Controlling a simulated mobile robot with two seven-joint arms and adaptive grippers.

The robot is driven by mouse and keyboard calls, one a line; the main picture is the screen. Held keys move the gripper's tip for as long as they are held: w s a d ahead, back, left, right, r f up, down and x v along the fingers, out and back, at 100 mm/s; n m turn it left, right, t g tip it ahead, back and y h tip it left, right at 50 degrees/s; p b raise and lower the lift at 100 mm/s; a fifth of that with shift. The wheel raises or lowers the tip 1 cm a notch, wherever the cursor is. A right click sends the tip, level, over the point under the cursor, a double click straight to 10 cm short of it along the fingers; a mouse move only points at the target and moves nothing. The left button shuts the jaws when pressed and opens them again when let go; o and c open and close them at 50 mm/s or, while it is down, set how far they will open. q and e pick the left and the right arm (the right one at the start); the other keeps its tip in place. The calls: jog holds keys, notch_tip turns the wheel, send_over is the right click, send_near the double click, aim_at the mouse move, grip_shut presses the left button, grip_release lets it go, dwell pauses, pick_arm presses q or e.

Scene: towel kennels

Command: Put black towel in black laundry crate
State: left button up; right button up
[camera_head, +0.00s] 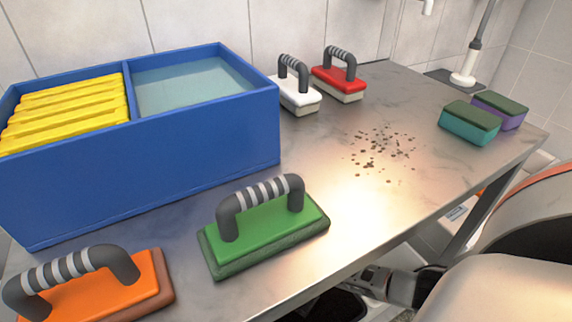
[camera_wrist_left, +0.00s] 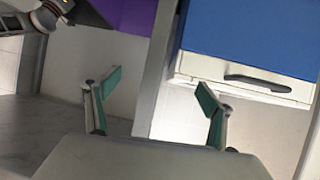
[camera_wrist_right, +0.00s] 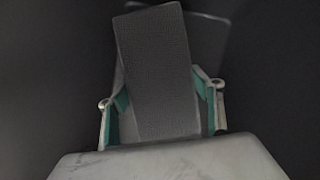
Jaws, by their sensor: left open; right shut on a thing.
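In the right wrist view, my right gripper (camera_wrist_right: 160,105) is shut on the black towel (camera_wrist_right: 155,70), a dark grey, textured, folded strip between the green-padded fingers. Dark surfaces surround it on all sides; they may be the inside of the black laundry crate, but no rim shows there. In the head view, part of my right gripper (camera_head: 385,285) shows low beyond the table's front edge, beside a dark patch that may be the crate; the towel is not visible there. In the left wrist view, my left gripper (camera_wrist_left: 155,97) is open and empty.
The metal table (camera_head: 330,215) carries a blue two-part bin (camera_head: 190,135), green (camera_head: 265,225), orange (camera_head: 100,295), white (camera_head: 297,92) and red (camera_head: 340,82) handled scrubbers, two sponges (camera_head: 470,122) and dark crumbs. The left wrist view shows blue (camera_wrist_left: 250,35) and purple (camera_wrist_left: 125,12) panels.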

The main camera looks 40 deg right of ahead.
jog(key=f+b, duration=0.1)
jog(key=f, duration=0.1)
jog(key=s+f+b, duration=0.1)
jog(key=f, duration=0.1)
jog(key=shift+f, duration=0.25)
jog(key=shift+w, duration=0.25)
jog(key=shift+w+r, duration=0.25)
jog(key=shift+r, duration=0.05)
jog(key=shift+c, duration=0.6)
jog(key=shift+f, duration=0.15)
jog(key=o, duration=1.3)
pick_arm(q)
jog(key=d+n, duration=0.1)
jog(key=d, duration=0.1)
jog(key=shift+d+r+n+h, duration=0.15)
jog(key=shift+d+n+h, duration=0.15)
jog(key=shift+n, duration=0.1)
